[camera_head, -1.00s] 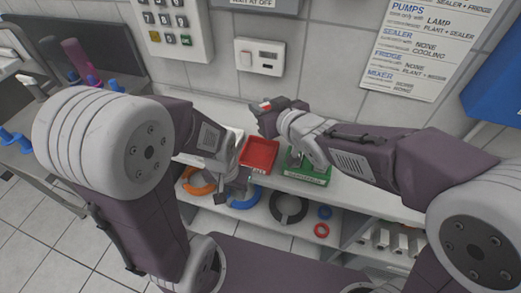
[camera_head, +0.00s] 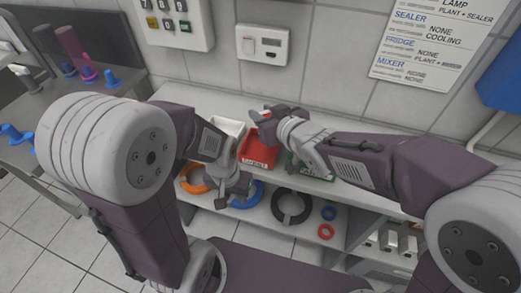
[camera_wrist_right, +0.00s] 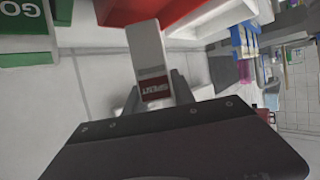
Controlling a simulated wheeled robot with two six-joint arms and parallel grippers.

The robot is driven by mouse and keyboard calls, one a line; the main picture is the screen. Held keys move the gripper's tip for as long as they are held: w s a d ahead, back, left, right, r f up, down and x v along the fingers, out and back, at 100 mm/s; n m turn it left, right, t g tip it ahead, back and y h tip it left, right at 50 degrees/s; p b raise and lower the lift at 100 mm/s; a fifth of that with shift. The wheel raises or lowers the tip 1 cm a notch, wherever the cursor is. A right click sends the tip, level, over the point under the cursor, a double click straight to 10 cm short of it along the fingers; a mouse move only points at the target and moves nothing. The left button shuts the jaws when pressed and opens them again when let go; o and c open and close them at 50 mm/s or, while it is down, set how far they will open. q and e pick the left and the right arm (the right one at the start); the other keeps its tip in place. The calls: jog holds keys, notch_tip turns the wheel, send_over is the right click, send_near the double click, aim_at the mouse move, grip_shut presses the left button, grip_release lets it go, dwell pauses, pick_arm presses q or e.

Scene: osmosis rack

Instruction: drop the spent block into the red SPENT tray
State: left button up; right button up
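The spent block (camera_wrist_right: 152,52) is white with a red label at its near end. My right gripper (camera_wrist_right: 156,98) is shut on that labelled end in the right wrist view. In the head view this gripper (camera_head: 260,117) is just above the far part of the red SPENT tray (camera_head: 259,157), hiding part of it. The red tray (camera_wrist_right: 178,12) also shows at the top of the wrist view, beyond the block. My left gripper (camera_head: 235,196) hangs lower, in front of the shelf, its fingers seemingly apart and empty.
A green tray (camera_head: 312,172) stands right of the red tray, partly behind my right arm. A white tray (camera_head: 228,128) is to its left. Orange (camera_head: 192,180), blue and black rings lie on the lower shelf. The wall is close behind.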

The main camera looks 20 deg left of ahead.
jog(key=o, duration=0.4)
jog(key=shift+c, duration=0.2)
jog(key=p+v, duration=0.2)
jog(key=v, duration=0.7)
